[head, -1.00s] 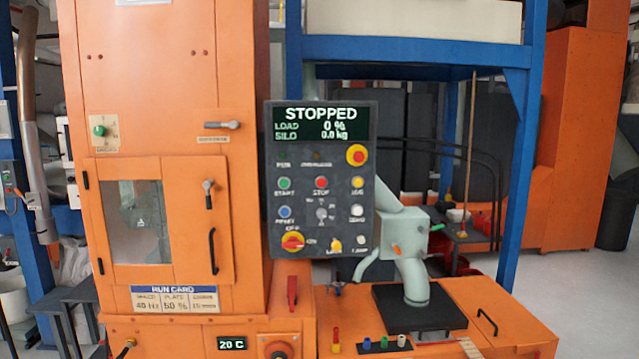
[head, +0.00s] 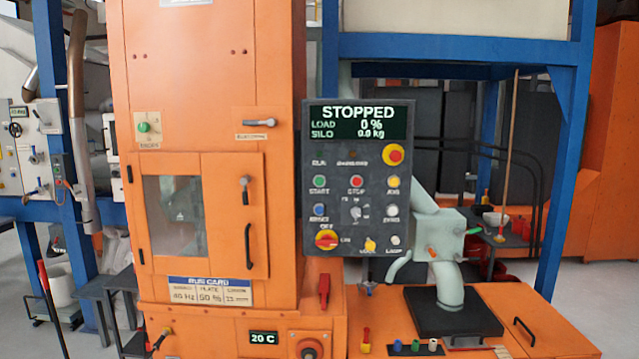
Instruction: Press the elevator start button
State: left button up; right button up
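The dark control panel (head: 357,215) stands upright in the middle of the head view, in front of the orange elevator housing (head: 215,60). Its display (head: 358,122) reads STOPPED, load 0 % and silo 0.0 kg. The green button (head: 320,182) labelled START is at the panel's left, with a red STOP button (head: 356,182) to its right and a yellow button (head: 392,182) beyond. A larger red button on a yellow base (head: 393,155) sits above. A red-and-yellow rotary switch (head: 327,240) is at the lower left. Neither of my grippers shows.
An orange bench (head: 500,300) with a black plate (head: 452,315), a pale spout (head: 446,285) and several coloured knobs stands at the lower right. A blue frame post (head: 556,190) rises behind it. Grey floor (head: 590,275) shows at the right.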

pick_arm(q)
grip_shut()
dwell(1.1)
